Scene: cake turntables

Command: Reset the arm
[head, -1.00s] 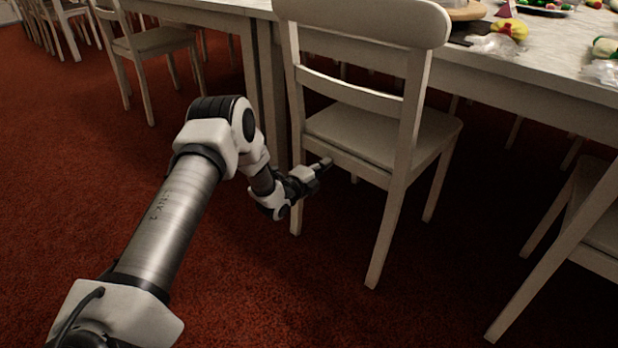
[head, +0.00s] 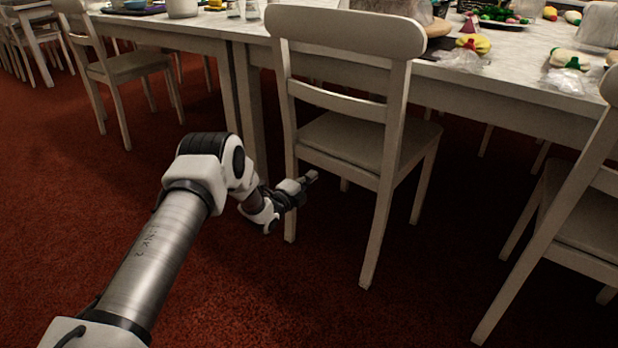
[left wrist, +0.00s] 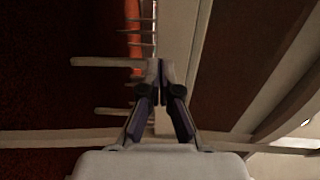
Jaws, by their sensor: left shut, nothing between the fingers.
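My left arm comes in from the lower left in the head view. My left gripper (head: 312,177) is beside the near left leg of a white chair (head: 338,140), at about seat height in the picture. I cannot tell whether it touches the chair. In the left wrist view the two fingers of the left gripper (left wrist: 160,66) meet at their tips, shut with nothing between them. My right gripper is not in view.
A long white table (head: 505,78) stands behind the chair, with vegetables and plastic bags on top. Another chair (head: 575,220) stands at the right, and one more (head: 128,68) at the back left. Open red carpet (head: 80,190) lies at the left.

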